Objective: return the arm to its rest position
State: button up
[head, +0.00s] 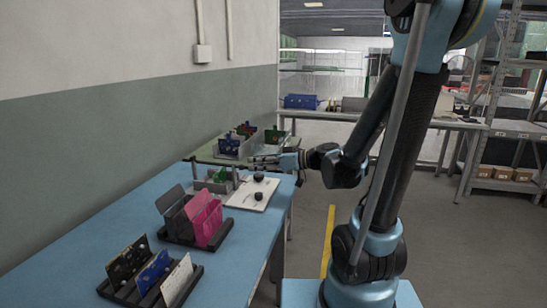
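My gripper (262,161) is at the end of my arm, stretched left over the far end of the blue table (60,228). It is small and far away here, so I cannot tell whether it is open or shut.
A black rack with pink panels (207,221) stands mid-table. A nearer rack holds black, blue (153,271) and cream (177,282) panels. A green table with another rack (230,146) stands beyond. A wall (130,120) borders the left; shelves (505,130) stand right. Floor between is open.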

jog(key=s+d+f+m+h, duration=0.2)
jog(key=d+f, duration=0.1)
jog(key=d, duration=0.1)
jog(key=s+d+f+m+h, duration=0.1)
jog(key=s+d+f+h, duration=0.2)
jog(key=d, duration=0.1)
jog(key=s+d+f+m+g+h, duration=0.1)
jog(key=s+d+f+m+h, duration=0.1)
jog(key=d+f+h, duration=0.1)
jog(key=shift+s+d+m, duration=0.15)
jog(key=shift+d+m, duration=0.15)
jog(key=shift+d, duration=0.55)
jog(key=s+d+f+m+h, duration=0.2)
jog(key=s+d+m+h, duration=0.1)
jog(key=d, duration=0.5)
jog(key=s+d+f+m+g+h, duration=0.1)
jog(key=s+d+m+h, duration=0.2)
jog(key=d, duration=0.4)
jog(key=shift+s+d+f+h, duration=0.4)
jog(key=shift+s+h, duration=0.1)
jog(key=shift+s, duration=0.6)
jog(key=shift+w+f, duration=0.2)
jog(key=shift+w, duration=0.2)
